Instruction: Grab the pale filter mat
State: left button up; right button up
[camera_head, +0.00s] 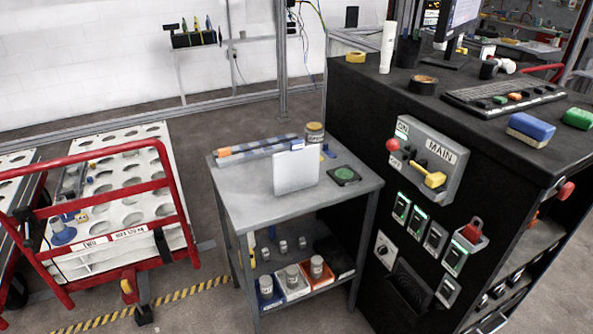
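A pale, flat, square sheet, which looks like the filter mat (295,170), stands nearly upright on top of the small grey table (232,184). Its broad face is turned toward me and hides part of the tabletop behind it. Neither of my grippers shows in the head view, and nothing is seen touching the sheet.
The lower shelf holds several small jars and bins. A black cabinet (345,110) stands close on the right, a red-railed cart (165,185) on the left.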

aim_at(295, 169)
jog(key=j+z, duration=0.1)
jog(key=z, duration=0.3)
jog(key=i+j+z, duration=0.15)
jog(key=j+z, duration=0.15)
jog(key=i+j+z, duration=0.25)
jog(key=j, duration=0.2)
jog(key=i+j+z, duration=0.1)
jog(key=j, duration=0.75)
jog(key=i+j+z, duration=0.1)
jog(key=j, duration=0.7)
jog(key=i+j+z, duration=0.1)
jog(key=j, duration=0.75)
